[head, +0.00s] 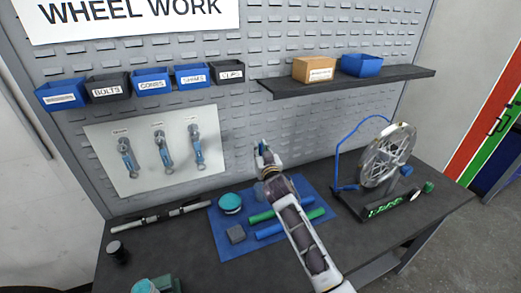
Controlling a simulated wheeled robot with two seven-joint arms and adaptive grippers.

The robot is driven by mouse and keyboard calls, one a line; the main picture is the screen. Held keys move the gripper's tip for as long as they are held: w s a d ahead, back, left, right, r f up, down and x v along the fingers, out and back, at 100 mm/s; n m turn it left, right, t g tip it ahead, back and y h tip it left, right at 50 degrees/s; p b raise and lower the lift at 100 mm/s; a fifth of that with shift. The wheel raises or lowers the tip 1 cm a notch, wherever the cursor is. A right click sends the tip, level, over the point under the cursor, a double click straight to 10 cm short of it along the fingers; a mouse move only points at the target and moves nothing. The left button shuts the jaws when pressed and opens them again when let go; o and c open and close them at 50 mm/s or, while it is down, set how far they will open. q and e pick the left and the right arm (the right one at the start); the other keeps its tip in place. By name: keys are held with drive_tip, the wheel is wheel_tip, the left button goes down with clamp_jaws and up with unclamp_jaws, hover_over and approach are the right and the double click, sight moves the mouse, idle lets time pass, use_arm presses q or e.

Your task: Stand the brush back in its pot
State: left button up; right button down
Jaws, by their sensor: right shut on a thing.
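My right gripper (262,149) is raised above the back of the bench, in front of the pegboard. It is shut on a small, narrow thing, likely the brush; only a little blue and green shows between the fingers, and its shape and tilt are hard to make out. A greyish-blue, pot-like shape (259,190) stands on the blue mat just left of my right arm, partly hidden by it; I cannot tell for sure that it is the pot. My left gripper is not in view.
The blue mat (222,240) holds a teal tin (230,203), a grey block (236,234) and green and blue tubes (285,230). A wheel stand (385,165) is at right, a black cylinder (118,252) at left. A shelf (350,80) juts out above right.

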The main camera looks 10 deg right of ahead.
drive_tip(key=shift+f+b, duration=3.5)
drive_tip(key=shift+f, duration=0.9)
drive_tip(key=shift+f+b, duration=0.7)
drive_tip(key=shift+f, duration=0.2)
use_arm(q)
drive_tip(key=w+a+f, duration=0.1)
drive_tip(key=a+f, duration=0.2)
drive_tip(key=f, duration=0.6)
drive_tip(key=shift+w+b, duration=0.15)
drive_tip(key=shift+b, duration=0.2)
use_arm(e)
drive_tip(key=shift+f, duration=0.5)
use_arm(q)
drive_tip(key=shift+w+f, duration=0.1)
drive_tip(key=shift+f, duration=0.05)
